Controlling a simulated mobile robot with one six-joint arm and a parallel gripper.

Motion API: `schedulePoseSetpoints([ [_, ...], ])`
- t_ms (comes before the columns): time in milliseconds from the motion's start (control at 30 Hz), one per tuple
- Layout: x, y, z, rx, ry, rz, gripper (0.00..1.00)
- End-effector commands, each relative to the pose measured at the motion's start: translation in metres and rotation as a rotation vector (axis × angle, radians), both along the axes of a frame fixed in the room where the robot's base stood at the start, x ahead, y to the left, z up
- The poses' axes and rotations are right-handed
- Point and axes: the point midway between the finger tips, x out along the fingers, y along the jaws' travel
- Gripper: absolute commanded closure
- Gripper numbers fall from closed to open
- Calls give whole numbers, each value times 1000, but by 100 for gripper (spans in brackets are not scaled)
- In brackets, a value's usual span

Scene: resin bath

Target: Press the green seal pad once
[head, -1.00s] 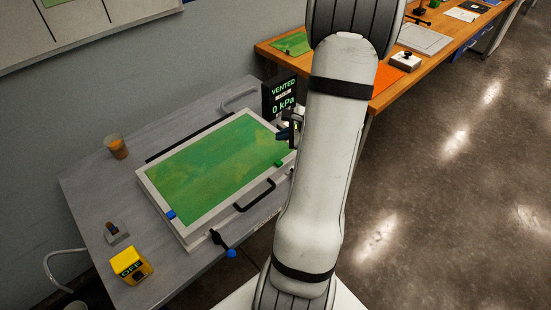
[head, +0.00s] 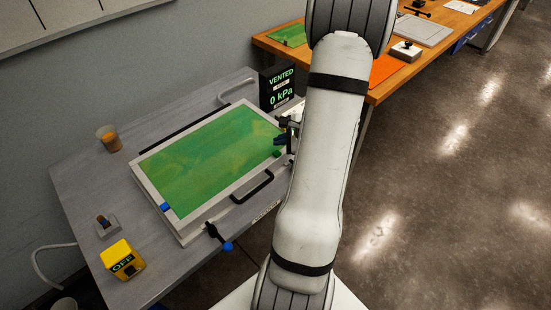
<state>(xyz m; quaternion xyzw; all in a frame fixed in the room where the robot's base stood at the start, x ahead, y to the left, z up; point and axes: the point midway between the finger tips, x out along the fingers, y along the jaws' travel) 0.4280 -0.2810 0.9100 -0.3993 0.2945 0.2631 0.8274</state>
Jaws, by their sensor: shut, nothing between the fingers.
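The green seal pad (head: 276,154) is a small green block on the right front corner of the pale frame (head: 199,221) around a flat green panel (head: 205,160). A similar blue pad (head: 165,207) sits at the frame's left front corner. My gripper (head: 279,140) shows as a small dark shape at the left edge of my arm, shut and empty. In the picture it is just above the green pad, with a small gap between them. My arm hides part of the gripper and the frame's right end.
A black display (head: 279,89) reads VENTED and 0 kPa. A black handle (head: 252,187) and a blue-knobbed lever (head: 222,240) are at the frame's front. A yellow OFF box (head: 122,260) and a brown cup (head: 109,138) stand left. A wooden bench (head: 388,85) is behind.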

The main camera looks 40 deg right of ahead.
Motion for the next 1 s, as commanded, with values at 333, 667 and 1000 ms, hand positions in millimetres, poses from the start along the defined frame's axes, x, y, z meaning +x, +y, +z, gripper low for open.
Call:
schedulePoseSetpoints([
  [333,0,0,-20,-1,-2,-1,100],
  [667,0,-1,-19,-1,-2,-1,100],
  [1000,0,-1,-19,-1,-1,-2,100],
])
